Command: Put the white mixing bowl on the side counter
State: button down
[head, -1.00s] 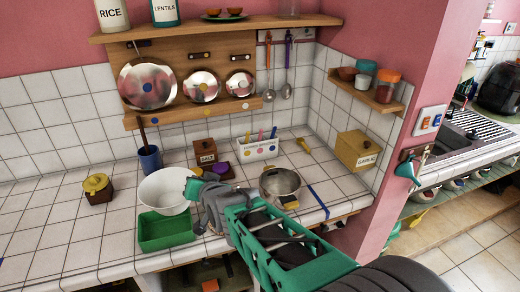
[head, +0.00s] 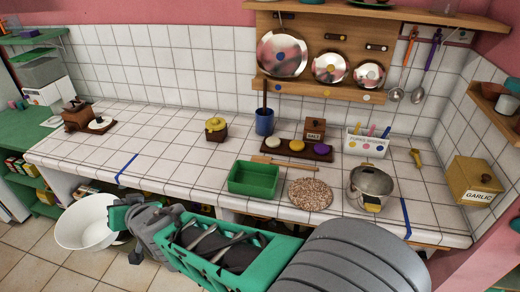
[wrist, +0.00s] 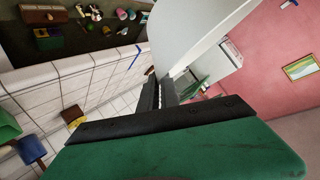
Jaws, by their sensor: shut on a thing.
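The white mixing bowl (head: 86,222) is in the air in front of the tiled counter, low at the left of the head view. My gripper (head: 122,216) is shut on its right-hand rim. In the wrist view the bowl (wrist: 195,30) fills the top middle, its wall between the dark fingers (wrist: 158,92). A green side counter (head: 22,98) stands at the far left, beyond the end of the tiled counter (head: 150,140); its front part looks bare.
A container on a white box (head: 45,95) takes up the side counter's back part. A wooden grinder (head: 76,115) stands at the tiled counter's left end. A green tray (head: 253,180), a speckled round mat (head: 310,194) and a steel pot (head: 370,186) stand farther right.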

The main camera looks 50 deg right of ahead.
aim_at(417, 204)
jog(key=u, duration=0.3)
jog(key=k, duration=1.95)
jog(key=z, duration=0.3)
jog(key=i, duration=0.5)
jog(key=z, duration=0.05)
